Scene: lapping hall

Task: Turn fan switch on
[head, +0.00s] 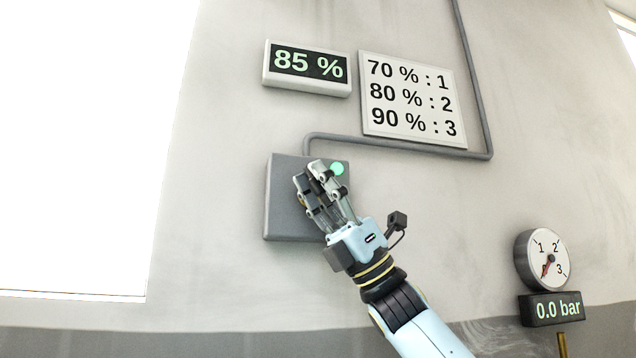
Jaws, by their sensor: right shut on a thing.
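A grey switch box (282,210) is mounted on the wall, with a lit green lamp (338,168) at its upper right. My right gripper (309,174) is in front of the box, its fingers pointing up and left across the box face. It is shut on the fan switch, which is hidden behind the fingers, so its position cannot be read. A display (307,68) above reads 85 %. A sign (413,99) beside it lists 70 % : 1, 80 % : 2 and 90 % : 3. My left gripper is not in view.
A grey conduit (400,145) runs from the box top to the right and up the wall. The wall left of the box is clear up to a bright window (80,150).

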